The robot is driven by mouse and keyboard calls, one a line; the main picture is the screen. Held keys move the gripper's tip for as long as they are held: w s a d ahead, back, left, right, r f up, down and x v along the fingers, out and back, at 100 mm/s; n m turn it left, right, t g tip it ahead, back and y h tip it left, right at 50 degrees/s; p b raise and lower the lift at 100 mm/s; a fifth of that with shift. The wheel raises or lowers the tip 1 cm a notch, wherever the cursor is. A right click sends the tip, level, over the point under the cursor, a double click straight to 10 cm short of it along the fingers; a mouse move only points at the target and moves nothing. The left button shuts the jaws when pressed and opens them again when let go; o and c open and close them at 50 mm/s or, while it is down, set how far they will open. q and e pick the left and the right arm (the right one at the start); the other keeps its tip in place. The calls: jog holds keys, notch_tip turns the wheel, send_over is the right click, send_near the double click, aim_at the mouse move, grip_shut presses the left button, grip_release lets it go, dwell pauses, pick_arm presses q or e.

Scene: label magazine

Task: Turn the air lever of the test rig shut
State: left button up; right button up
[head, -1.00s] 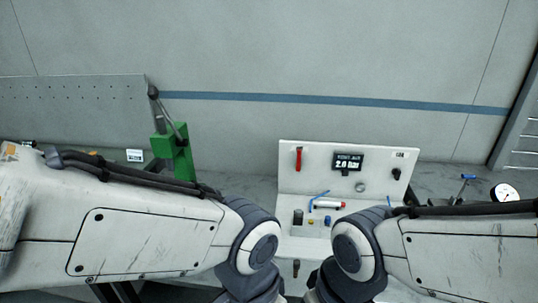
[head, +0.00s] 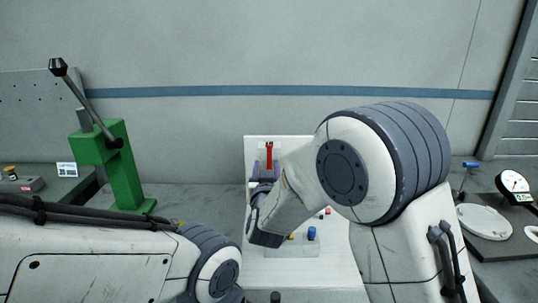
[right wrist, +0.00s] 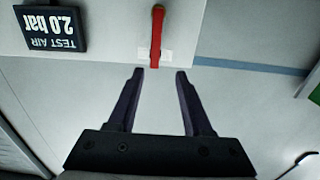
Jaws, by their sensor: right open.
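The air lever (head: 269,152) is a red handle on the upright white back panel of the test rig (head: 250,147). It stands vertical, along the panel's height. In the right wrist view, which is upside down, the lever (right wrist: 156,40) is just beyond the fingertips and centred between them. My right gripper (right wrist: 158,73) is open and empty, with a dark finger on each side of the lever's line. It looks apart from the lever. In the head view the right gripper (head: 263,170) is in front of the panel, just below the lever. My left gripper is out of view.
A display (right wrist: 50,30) beside the lever reads "TEST AIR 2.0 bar". My right arm hides much of the rig in the head view. A blue part (head: 312,233) is on the rig's lower deck. A green press (head: 120,170) stands left; a round gauge (head: 513,183) is right.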

aim_at(269, 152)
jog(key=w, duration=0.3)
jog(key=w+p, duration=0.1)
jog(key=w, duration=0.1)
jog(key=w+d+p, duration=0.1)
jog(key=w, duration=0.2)
jog(key=shift+w, duration=0.8)
jog(key=shift+a, duration=0.1)
grip_shut()
dwell(0.5)
